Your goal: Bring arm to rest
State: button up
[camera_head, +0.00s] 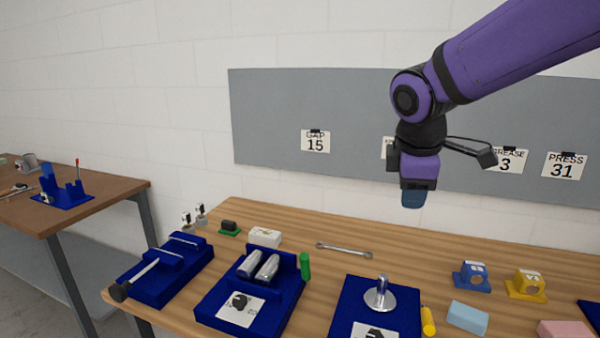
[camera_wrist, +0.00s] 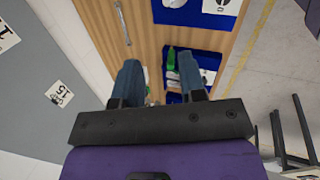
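My purple arm reaches in from the upper right in the head view. My gripper (camera_head: 412,198) hangs above the wooden workbench (camera_head: 345,228), pointing down and touching nothing. In the wrist view, my gripper (camera_wrist: 160,85) shows two blue fingers spread apart with a clear gap. Nothing is held between them. The bench top and the tools on it lie well below the fingers.
On the bench are a blue tray with grey cylinders (camera_head: 264,267), a green cylinder (camera_head: 305,266), a wrench (camera_head: 343,249), a blue tray with a metal knob (camera_head: 381,295), and a light blue block (camera_head: 467,318). A grey board (camera_head: 275,115) is behind. Another table (camera_head: 110,190) stands left.

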jog(key=s+d+r+m+t, duration=0.1)
jog(key=s+d+m, duration=0.4)
jog(key=s+m, duration=0.2)
jog(key=s+d+m+y, duration=0.1)
jog(key=s+d+m, duration=0.5)
jog(key=s, duration=0.6)
jog(key=shift+s+r+m+t+y, duration=0.2)
jog(key=shift+r+m+t+y, duration=0.15)
jog(key=shift+m, duration=0.75)
